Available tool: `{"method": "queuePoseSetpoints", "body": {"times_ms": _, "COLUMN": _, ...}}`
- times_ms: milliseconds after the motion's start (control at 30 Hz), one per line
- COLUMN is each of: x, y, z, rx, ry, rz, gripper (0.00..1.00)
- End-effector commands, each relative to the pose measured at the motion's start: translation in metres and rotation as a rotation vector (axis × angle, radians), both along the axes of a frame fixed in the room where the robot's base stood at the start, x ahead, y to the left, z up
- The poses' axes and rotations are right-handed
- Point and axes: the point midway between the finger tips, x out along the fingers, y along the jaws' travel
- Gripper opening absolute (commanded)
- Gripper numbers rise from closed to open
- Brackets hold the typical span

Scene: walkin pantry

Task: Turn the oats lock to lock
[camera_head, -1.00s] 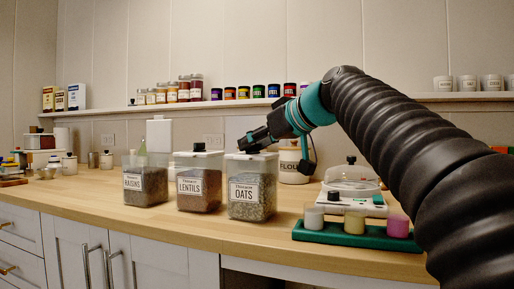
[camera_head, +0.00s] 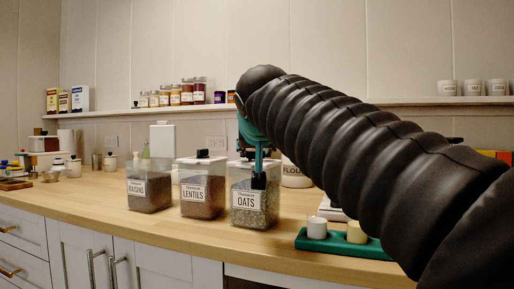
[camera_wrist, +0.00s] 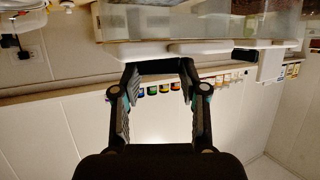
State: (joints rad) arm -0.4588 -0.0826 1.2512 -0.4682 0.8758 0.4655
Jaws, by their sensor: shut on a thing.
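The oats container (camera_head: 248,206) is a clear box of grey grains with a white label, upright on the counter at the right end of a row of three. My gripper (camera_head: 258,172) is at its lid, with a dark finger hanging in front of the box. My arm hides most of the lid and its black knob. In the wrist view my gripper (camera_wrist: 157,67) has both fingers closed in on a dark piece beside a pale lid edge, which looks like the oats knob. The knob's exact turn angle cannot be told.
The lentils container (camera_head: 203,190) stands close on the left, with the raisins container (camera_head: 149,190) beyond it. A green tray (camera_head: 345,246) with small jars lies to the right, partly behind my arm. The flour jar (camera_head: 294,176) is behind. Counter in front is clear.

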Motion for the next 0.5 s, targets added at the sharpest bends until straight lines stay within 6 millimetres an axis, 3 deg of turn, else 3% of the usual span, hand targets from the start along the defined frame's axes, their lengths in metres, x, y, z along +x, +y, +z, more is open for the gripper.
{"method": "queuePoseSetpoints", "body": {"times_ms": 500, "x": 0.0016, "y": 0.0054, "z": -0.0016, "rx": -0.002, "ry": 0.004, "rz": -0.344, "gripper": 0.08}}
